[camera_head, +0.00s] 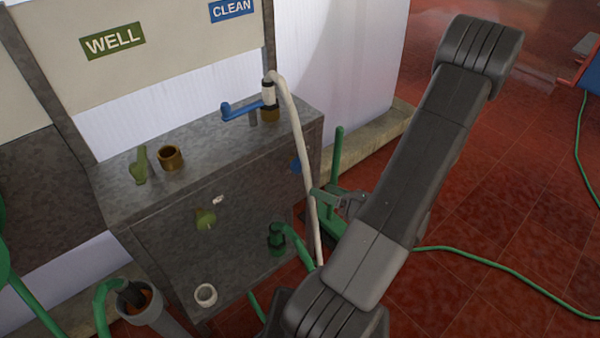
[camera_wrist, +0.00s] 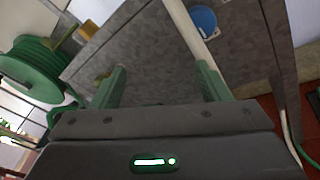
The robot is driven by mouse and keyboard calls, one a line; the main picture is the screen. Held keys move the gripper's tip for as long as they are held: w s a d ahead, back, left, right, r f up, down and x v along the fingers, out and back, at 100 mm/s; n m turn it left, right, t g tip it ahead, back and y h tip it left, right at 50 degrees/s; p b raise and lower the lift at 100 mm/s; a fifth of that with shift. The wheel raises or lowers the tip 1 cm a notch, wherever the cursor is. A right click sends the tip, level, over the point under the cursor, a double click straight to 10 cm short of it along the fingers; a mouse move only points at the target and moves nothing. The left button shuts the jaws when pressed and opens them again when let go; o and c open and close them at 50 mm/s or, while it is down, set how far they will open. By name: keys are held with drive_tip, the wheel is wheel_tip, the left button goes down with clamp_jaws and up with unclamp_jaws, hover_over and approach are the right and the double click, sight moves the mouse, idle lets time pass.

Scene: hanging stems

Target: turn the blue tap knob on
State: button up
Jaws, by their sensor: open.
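The blue tap knob (camera_head: 296,165) is a round knob on the front face of the grey metal cabinet, near its right end. It also shows in the wrist view (camera_wrist: 203,20), at the top, beyond my finger tips. My gripper (camera_wrist: 162,78) is open, its two green fingers apart with nothing held between them. In the head view my gripper (camera_head: 328,195) is at the lower right of the knob, apart from it and partly hidden by my arm. A pale hose (camera_head: 303,135) hangs close by; in the wrist view it runs down to my right finger, and I cannot tell whether they touch.
A blue lever (camera_head: 240,110) stands on the cabinet top (camera_head: 215,140) below the CLEAN sign (camera_head: 231,10). A green knob (camera_head: 205,219) is on the front face, left of the blue one. A green hose (camera_head: 490,262) lies on the red floor at right.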

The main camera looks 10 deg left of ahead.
sight(302, 167)
drive_tip(key=w+d+f+m+t, duration=0.2)
drive_tip(key=w+f+m+t, duration=0.2)
drive_tip(key=x, duration=1.3)
drive_tip(key=shift+a, duration=0.35)
drive_tip(key=shift+s, duration=0.1)
drive_tip(key=c, duration=1)
drive_tip(key=shift+o, duration=0.2)
